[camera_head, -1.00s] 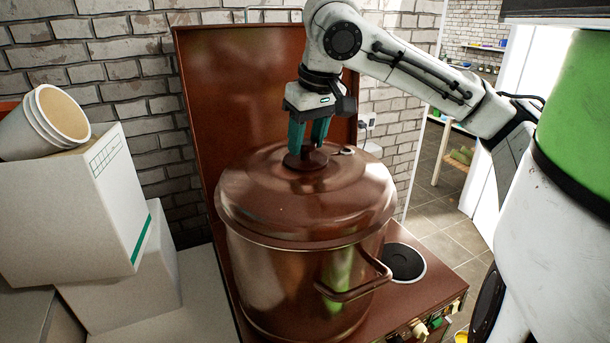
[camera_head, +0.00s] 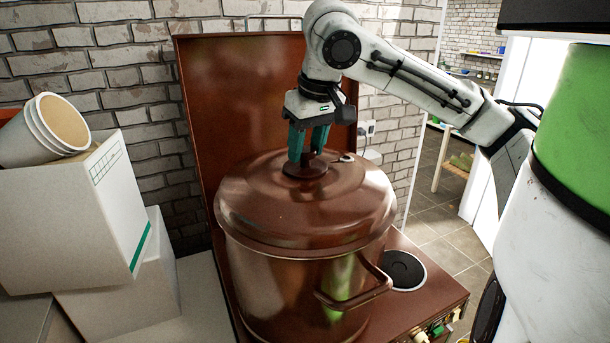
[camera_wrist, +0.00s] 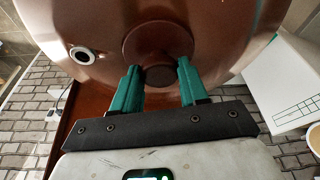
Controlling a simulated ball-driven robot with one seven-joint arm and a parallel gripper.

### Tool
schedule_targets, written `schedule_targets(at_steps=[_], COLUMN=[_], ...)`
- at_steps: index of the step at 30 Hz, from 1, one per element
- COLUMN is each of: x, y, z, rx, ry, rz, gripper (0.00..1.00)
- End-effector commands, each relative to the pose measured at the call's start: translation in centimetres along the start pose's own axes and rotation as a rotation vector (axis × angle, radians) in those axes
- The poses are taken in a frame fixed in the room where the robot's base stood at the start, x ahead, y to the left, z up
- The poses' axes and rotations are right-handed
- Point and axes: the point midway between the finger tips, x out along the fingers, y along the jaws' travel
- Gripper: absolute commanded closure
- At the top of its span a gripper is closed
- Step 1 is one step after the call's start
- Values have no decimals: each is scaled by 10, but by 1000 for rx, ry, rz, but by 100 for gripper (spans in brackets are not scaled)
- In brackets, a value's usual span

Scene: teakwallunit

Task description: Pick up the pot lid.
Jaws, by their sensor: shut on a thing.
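The pot lid (camera_head: 258,205) is a brown, shiny, domed disc with a round knob at its middle. It sits on a large brown pot (camera_head: 285,285) with a side handle. My gripper (camera_head: 307,160) comes down from above with its teal fingers on either side of the knob, shut on it. In the wrist view, the teal fingertips (camera_wrist: 158,75) stand at both sides of the knob, and the lid (camera_wrist: 210,30) fills the top. The lid appears to rest on the pot rim; no gap shows.
The pot stands on a brown stove with a bare black hotplate (camera_head: 404,270) to its right. A brown upright panel (camera_head: 240,100) stands close behind. White boxes (camera_head: 75,215) with stacked cups (camera_head: 50,128) stand at the left. Open room is above the lid.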

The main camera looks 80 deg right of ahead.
Motion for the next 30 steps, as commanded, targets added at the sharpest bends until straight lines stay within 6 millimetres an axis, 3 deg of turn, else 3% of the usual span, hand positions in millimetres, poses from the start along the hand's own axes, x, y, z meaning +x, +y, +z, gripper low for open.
schedule_targets(at_steps=[7, 12, 21, 30], x=[-8, -34, -104, -139], y=[0, 1, 31, 64], z=[-3, -8, 17, 59], rx=[1, 1, 5, 5], ry=[4, 6, 6, 3], rz=[1, 1, 5, 3], gripper=[100, 100, 100, 100])
